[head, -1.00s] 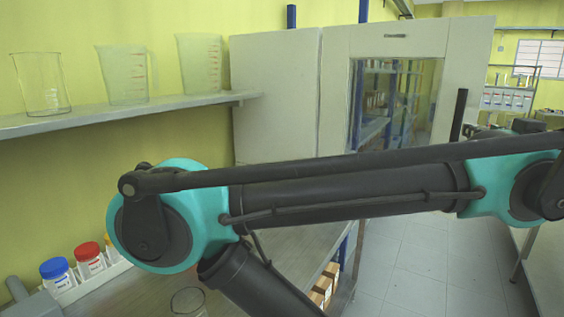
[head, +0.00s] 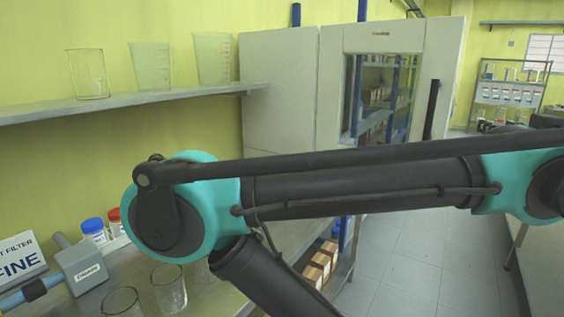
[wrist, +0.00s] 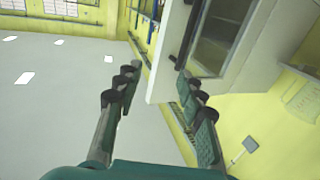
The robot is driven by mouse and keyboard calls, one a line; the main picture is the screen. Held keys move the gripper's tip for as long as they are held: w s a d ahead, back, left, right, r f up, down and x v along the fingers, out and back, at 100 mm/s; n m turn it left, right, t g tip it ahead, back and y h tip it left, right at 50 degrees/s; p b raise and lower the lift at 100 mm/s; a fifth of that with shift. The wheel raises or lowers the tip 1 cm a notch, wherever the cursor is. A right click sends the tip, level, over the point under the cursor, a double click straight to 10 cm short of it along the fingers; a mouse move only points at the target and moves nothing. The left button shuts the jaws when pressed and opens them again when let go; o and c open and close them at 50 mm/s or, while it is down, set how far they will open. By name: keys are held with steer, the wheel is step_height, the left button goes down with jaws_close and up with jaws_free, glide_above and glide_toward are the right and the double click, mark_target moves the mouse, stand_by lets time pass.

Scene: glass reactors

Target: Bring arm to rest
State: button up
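My arm (head: 365,187) stretches across the head view, over the bench and the aisle, with its teal elbow joint at the left. My gripper (wrist: 160,92) shows in the wrist view with its two fingers spread wide apart. Nothing is between the fingers. Behind and beyond them are pale floor and the side of a white cabinet. The gripper itself is out of the head view.
A white cabinet (head: 280,92) with a glass door stands at the back. Clear beakers (head: 88,74) stand on the wall shelf (head: 195,95). Glass beakers (head: 170,290), a blue-capped bottle (head: 94,231) and a grey labelled device (head: 84,268) are on the bench. The aisle floor (head: 400,260) is free.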

steer(key=w+a+f+g+y, duration=0.2)
steer(key=w+a+f+y, duration=0.15)
steer(key=f, duration=0.45)
steer(key=w+a+f+n+g+y, duration=0.15)
steer(key=w+a+f, duration=0.25)
steer(key=f, duration=0.4)
steer(key=w+a+f+g+y, duration=0.3)
steer(key=a+f, duration=0.1)
steer(key=f, duration=0.5)
steer(key=s+a+f+g, duration=0.1)
steer(key=a+f+g, duration=0.1)
steer(key=a+f, duration=0.3)
steer(key=s+a+f+n+g+h, duration=0.1)
steer(key=a+f, duration=0.4)
steer(key=f, duration=0.6)
steer(key=s+a+f+n+g+h, duration=0.1)
steer(key=a+f+g, duration=0.2)
steer(key=a+f, duration=0.3)
steer(key=shift+s+f, duration=0.35)
steer(key=shift+f, duration=1.05)
steer(key=shift+g, duration=0.25)
